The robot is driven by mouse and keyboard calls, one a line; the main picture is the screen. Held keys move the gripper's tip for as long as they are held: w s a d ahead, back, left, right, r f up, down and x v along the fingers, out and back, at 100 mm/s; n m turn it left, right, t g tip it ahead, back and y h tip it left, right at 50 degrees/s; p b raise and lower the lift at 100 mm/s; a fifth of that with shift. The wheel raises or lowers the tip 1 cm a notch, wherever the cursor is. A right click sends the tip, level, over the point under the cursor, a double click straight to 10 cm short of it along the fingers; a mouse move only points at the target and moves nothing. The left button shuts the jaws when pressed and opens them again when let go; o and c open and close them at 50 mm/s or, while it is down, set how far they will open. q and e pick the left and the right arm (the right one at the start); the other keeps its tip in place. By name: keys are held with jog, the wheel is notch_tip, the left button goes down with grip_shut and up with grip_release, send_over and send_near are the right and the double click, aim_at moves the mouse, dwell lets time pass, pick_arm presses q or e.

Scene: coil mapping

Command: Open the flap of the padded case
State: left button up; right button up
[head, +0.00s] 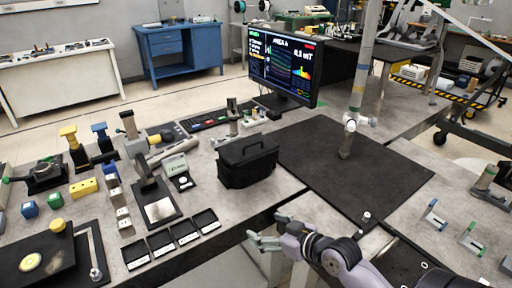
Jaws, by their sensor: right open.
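The padded case (248,168) is a black, box-like bag with a handle on top. It stands upright on the grey table, in the middle of the head view. Its top looks closed, though the flap's edge is hard to make out. My right gripper (262,238) is open and empty, in front of the case, nearer to me and below it in the picture. There is a clear gap between its fingers and the case. My left gripper does not show.
A black mat (390,180) lies right of the case, with a pole standing on it. A monitor (283,65) stands behind. Small black trays (164,250) lie at the front left. Tools and coloured blocks crowd the left. A gap parts the tables in front of the case.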

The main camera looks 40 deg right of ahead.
jog(key=w+d+r+m+t+h, duration=0.2)
jog(key=w+d+r+t, duration=0.25)
jog(key=d+r, duration=0.65)
jog(key=p, duration=0.2)
send_near(255, 144)
jog(key=w, duration=0.9)
jog(key=shift+a+f, duration=0.2)
jog(key=shift+f, duration=0.1)
jog(key=shift+c, duration=0.2)
jog(key=c, duration=1.3)
jog(key=shift+d+r, duration=0.1)
jog(key=shift+r, duration=0.05)
jog(key=shift+c, duration=0.4)
